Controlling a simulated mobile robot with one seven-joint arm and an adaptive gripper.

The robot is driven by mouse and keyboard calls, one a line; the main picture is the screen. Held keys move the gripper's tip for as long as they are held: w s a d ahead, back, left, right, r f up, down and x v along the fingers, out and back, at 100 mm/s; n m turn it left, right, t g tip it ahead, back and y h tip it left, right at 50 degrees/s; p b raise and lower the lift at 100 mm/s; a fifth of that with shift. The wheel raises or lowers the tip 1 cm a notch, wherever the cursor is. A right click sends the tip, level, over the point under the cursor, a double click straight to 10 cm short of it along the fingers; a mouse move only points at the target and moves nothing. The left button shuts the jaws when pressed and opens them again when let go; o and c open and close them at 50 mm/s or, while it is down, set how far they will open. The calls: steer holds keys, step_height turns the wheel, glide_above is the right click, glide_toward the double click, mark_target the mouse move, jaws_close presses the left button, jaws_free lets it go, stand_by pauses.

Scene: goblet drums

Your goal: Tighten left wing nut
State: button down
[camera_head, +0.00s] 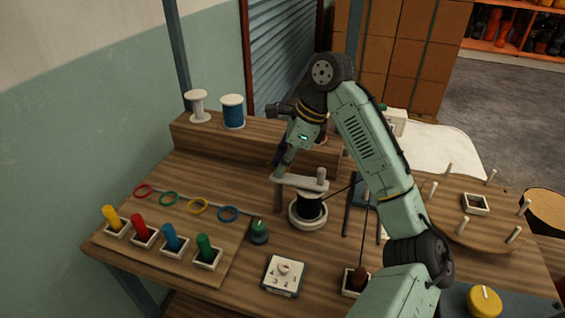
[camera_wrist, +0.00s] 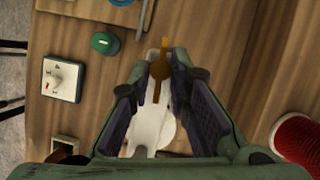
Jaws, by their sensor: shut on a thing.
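The left wing nut (camera_wrist: 160,70) shows in the wrist view as a brass-coloured piece between my fingertips, over one end of a white bar (camera_wrist: 152,122). My gripper (camera_wrist: 162,62) is shut on it. In the head view my gripper (camera_head: 282,171) points down at the left end of the white bar (camera_head: 300,183) and hides the wing nut there. The bar lies across the top of a spool with dark thread (camera_head: 310,207). A pale upright knob (camera_head: 321,176) stands at the bar's right end.
A green knob (camera_head: 259,230) and a white dial box (camera_head: 284,275) stand in front. Coloured pegs in white sockets (camera_head: 208,258) and rings (camera_head: 228,213) are at left. White and blue spools (camera_head: 232,112) stand on the rear shelf. A round pegged board (camera_head: 475,220) is at right.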

steer(key=c, duration=1.5)
jaws_free()
steer(key=v, duration=1.2)
steer(key=shift+a, duration=0.1)
